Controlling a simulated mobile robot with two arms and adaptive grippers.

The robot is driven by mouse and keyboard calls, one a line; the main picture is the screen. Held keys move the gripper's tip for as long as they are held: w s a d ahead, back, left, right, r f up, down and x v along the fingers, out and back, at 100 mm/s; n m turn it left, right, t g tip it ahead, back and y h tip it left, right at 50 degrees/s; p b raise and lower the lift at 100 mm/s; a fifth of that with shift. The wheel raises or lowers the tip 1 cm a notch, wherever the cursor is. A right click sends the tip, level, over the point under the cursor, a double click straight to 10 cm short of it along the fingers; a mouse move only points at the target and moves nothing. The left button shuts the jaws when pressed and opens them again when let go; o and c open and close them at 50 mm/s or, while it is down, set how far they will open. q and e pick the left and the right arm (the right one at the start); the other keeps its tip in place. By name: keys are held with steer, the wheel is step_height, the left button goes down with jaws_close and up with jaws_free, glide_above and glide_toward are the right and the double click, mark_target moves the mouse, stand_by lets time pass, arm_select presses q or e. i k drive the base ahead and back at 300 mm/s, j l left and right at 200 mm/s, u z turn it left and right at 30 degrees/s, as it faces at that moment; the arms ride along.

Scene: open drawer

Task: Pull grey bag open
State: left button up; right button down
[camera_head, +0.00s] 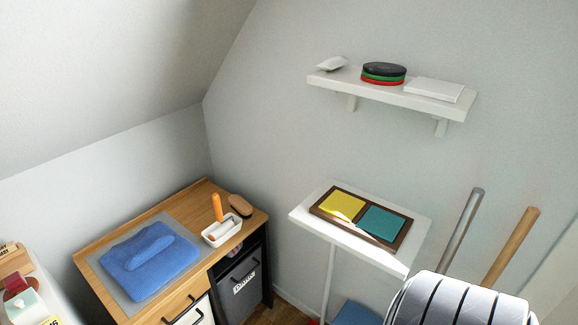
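The grey bag (239,290) is a dark grey fabric bin with a white label and a dark handle on its front. It sits in the dark frame at the right end of the wooden desk (190,215), below the desktop. It looks pushed in, and its lower part is near the picture's bottom edge. Neither of my grippers is in view.
A blue folded cloth (150,266), a white tray (222,231) and a brush (241,206) lie on the desk. A light drawer (190,313) is left of the bag. A white stand (300,213) and a striped white object (462,302) stand to the right.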

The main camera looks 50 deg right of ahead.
mark_target(240, 289)
steer(key=z, duration=1.15)
